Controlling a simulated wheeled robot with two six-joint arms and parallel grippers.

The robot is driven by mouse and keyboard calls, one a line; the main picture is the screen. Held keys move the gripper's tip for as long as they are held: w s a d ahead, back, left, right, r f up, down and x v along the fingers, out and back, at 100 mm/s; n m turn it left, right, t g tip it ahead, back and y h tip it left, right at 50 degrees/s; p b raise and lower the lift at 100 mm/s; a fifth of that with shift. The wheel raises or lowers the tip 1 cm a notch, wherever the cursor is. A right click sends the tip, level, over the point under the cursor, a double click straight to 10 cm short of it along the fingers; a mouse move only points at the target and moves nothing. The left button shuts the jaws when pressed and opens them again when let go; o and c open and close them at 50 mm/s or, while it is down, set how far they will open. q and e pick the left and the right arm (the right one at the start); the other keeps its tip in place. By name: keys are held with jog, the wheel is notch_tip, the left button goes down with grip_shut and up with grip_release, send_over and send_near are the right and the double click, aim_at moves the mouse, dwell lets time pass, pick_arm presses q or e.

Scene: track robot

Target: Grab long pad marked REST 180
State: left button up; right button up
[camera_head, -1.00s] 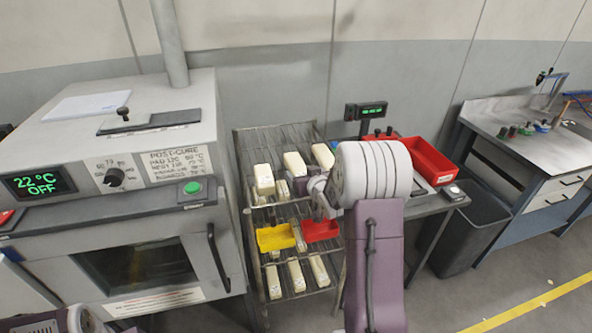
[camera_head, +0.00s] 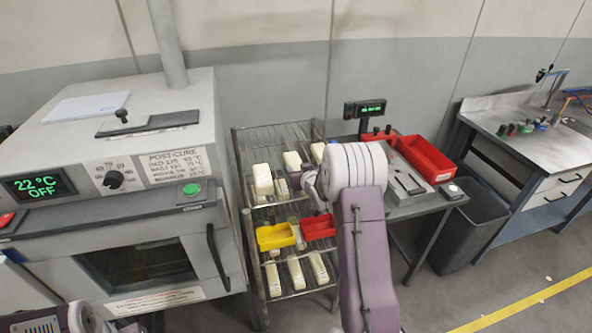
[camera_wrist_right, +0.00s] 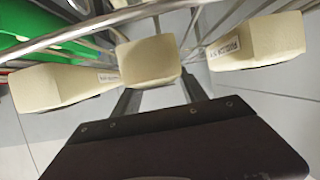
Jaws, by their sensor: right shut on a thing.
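Several cream pads lie on the wire rack, among them a left one (camera_head: 263,180) and a middle one (camera_head: 292,161) on the upper shelf. My right gripper (camera_head: 296,182) is at the upper shelf, partly hidden by my own arm. In the right wrist view its two fingers (camera_wrist_right: 160,92) close on a cream pad (camera_wrist_right: 148,60), which sits between two other pads, one on the left (camera_wrist_right: 50,87) and one on the right (camera_wrist_right: 256,42). Small printed labels show on these pads but are too blurred to read, so REST 180 cannot be made out. My left gripper is out of view.
A yellow bin (camera_head: 275,236) and a red bin (camera_head: 318,227) stand on the middle shelf. More pads lie on the lower shelf (camera_head: 296,272). The post-cure oven (camera_head: 120,215) stands close on the left. A bench with a large red bin (camera_head: 425,157) is at right.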

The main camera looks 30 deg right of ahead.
notch_tip(320, 180, up, 18)
jog(key=p, duration=0.4)
